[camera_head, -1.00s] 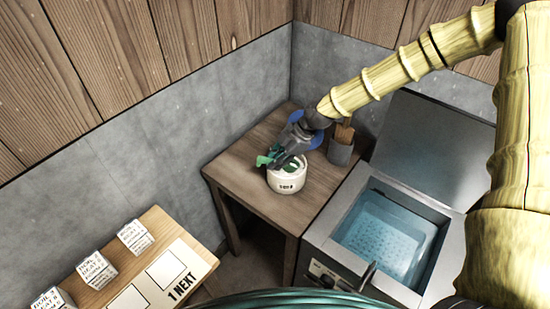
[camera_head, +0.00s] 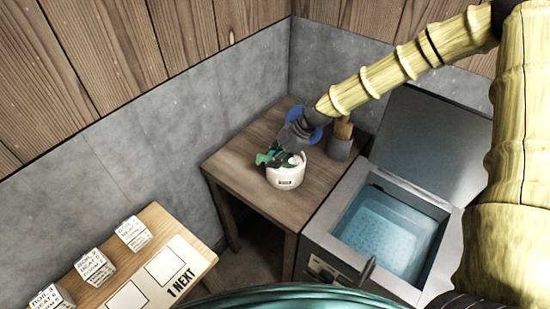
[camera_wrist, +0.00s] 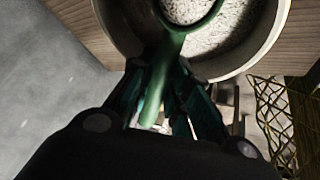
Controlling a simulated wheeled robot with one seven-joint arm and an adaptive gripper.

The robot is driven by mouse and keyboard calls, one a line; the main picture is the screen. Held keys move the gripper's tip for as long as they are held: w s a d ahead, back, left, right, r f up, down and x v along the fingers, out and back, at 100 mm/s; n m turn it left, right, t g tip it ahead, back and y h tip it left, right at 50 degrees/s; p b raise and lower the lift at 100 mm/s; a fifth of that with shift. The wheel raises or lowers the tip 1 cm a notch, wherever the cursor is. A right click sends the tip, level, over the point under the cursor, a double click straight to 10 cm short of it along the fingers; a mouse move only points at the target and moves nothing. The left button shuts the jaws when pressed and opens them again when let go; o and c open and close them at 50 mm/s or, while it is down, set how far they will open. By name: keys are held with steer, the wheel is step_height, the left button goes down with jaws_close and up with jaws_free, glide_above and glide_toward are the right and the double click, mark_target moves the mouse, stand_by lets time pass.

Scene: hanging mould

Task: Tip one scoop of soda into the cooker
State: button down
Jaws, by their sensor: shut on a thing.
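My gripper (camera_head: 281,155) is shut on the handle of a green scoop (camera_wrist: 163,75), at the white soda tub (camera_head: 287,177) on the wooden table. In the wrist view the scoop's round bowl is inside the tub (camera_wrist: 213,74), with white grainy soda (camera_wrist: 232,38) in and around it. In the head view my gripper hides most of the scoop. The cooker (camera_head: 333,248) stands to the right of the table with its lid (camera_head: 432,135) raised. Pale blue liquid (camera_head: 388,237) and a perforated bottom show inside it.
A grey pot (camera_head: 340,148) with wooden-handled tools stands behind the tub. The wooden table (camera_head: 240,163) is clear to the left.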

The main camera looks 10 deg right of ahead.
steer(key=shift+r, duration=0.1)
steer(key=shift+r+p, duration=3.45)
steer(key=shift+r, duration=0.95)
